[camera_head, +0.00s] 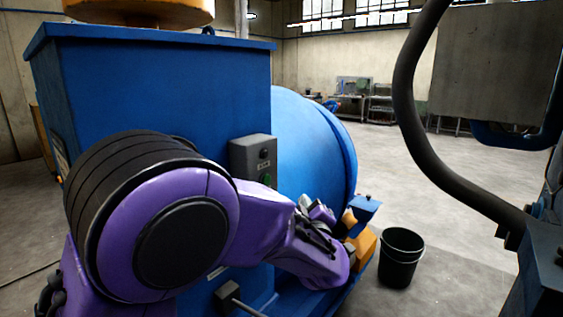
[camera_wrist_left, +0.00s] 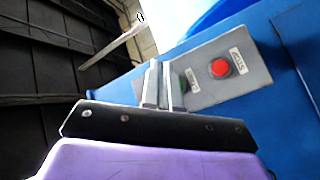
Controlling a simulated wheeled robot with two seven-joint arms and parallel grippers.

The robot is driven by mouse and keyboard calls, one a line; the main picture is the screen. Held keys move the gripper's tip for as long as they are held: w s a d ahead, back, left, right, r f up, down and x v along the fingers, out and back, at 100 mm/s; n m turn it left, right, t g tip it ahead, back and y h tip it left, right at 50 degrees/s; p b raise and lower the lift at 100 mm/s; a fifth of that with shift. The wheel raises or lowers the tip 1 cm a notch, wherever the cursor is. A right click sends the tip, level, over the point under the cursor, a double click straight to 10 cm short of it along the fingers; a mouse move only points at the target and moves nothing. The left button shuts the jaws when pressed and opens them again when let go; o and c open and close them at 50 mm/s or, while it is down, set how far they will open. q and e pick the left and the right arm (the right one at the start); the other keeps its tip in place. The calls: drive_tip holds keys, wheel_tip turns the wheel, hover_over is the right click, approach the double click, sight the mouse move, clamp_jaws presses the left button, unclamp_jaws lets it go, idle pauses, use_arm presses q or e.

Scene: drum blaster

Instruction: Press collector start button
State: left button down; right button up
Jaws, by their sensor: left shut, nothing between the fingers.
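In the left wrist view a grey control panel (camera_wrist_left: 215,72) sits on a blue surface. It has a red round button (camera_wrist_left: 220,68) beside a plate reading STOP. Another small plate (camera_wrist_left: 192,80) lies nearer the fingers, with a trace of green beside them; any button there is mostly hidden by the fingers. My left gripper (camera_wrist_left: 160,66) is shut and empty, its tips overlapping the panel's left end; contact cannot be told. In the head view my left gripper (camera_head: 306,204) is right of a grey switch box (camera_head: 250,156) with dark and green parts. My right gripper is out of view.
A large blue machine (camera_head: 160,90) with a rounded drum (camera_head: 315,145) fills the left and middle. A black bucket (camera_head: 400,257) stands on the floor to the right. A thick dark hose (camera_head: 402,90) and a grey cabinet (camera_head: 495,65) are at right. Open floor lies between.

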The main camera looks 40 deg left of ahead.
sight(266, 179)
use_arm(q)
drive_tip(key=a+r+b, duration=0.2)
drive_tip(key=a, duration=0.6)
drive_tip(key=shift+w+a, duration=0.4)
drive_tip(key=shift+w, duration=0.05)
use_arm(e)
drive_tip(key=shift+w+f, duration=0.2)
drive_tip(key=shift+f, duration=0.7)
use_arm(q)
drive_tip(key=shift+a, duration=0.1)
idle(1.1)
drive_tip(key=shift+a, duration=0.35)
drive_tip(key=shift+a, duration=0.4)
idle(0.6)
drive_tip(key=shift+d, duration=0.85)
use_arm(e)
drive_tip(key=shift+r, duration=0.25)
